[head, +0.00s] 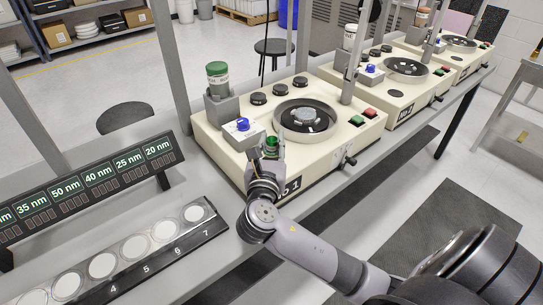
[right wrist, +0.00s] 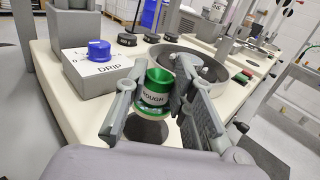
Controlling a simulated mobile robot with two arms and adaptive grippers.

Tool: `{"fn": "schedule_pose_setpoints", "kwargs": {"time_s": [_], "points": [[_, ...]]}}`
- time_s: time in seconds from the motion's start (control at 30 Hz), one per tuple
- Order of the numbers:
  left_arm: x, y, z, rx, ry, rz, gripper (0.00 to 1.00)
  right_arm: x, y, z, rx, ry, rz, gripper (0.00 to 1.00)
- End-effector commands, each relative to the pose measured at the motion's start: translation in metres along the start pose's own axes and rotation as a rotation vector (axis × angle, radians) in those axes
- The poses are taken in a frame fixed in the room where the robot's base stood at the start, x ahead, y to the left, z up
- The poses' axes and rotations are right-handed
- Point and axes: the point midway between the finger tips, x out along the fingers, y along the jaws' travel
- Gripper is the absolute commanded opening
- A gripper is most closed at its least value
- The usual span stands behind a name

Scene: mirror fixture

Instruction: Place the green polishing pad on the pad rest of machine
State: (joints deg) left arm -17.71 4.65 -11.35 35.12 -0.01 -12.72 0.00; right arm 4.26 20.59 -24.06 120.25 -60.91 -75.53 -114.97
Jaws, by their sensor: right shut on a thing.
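The green polishing pad (head: 271,143) is a green spool-shaped piece labelled "ROUGH"; it also shows in the right wrist view (right wrist: 155,88). My right gripper (head: 267,152) is shut on it, with one finger on each side, and holds it upright over the front of the nearest machine (head: 352,133). In the right wrist view a dark round patch, which looks like the pad rest (right wrist: 150,131), lies on the machine top just below the pad. The pad seems apart from it, but the gap is hard to judge. My left gripper is not in view.
A drip box with a blue knob (right wrist: 98,50) stands left of the pad. A round polishing bowl (head: 304,118) is behind right. A green-capped bottle (head: 217,73) stands at the back left. A numbered rack of white discs (head: 134,247) lies at lower left.

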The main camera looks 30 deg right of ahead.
Motion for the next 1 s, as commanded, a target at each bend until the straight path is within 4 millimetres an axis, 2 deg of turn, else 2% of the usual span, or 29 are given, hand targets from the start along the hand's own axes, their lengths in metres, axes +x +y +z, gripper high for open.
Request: {"fn": "schedule_pose_setpoints", "kwargs": {"time_s": [0.1,0.2,0.4,0.63,0.67,0.93,1.0], "points": [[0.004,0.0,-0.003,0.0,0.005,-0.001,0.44,0.0,0.0,-0.022,-0.006,0.002,0.001,0.0],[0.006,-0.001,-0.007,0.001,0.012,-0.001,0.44,0.0,0.0,-0.034,-0.005,0.001,0.0,0.0],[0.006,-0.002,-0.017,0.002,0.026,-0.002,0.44,0.0,0.0,-0.037,-0.001,0.0,0.0,0.0],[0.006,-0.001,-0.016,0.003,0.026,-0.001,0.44,0.0,0.0,-0.04,-0.002,0.001,0.0,0.0],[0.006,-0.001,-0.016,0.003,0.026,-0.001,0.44,0.0,0.0,-0.041,-0.002,0.002,0.0,0.25],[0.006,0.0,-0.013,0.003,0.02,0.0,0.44,0.0,0.0,-0.04,-0.002,0.001,0.0,0.43],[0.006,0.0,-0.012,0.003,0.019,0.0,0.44,0.0,0.0,-0.04,-0.002,0.001,0.0,0.43]]}}
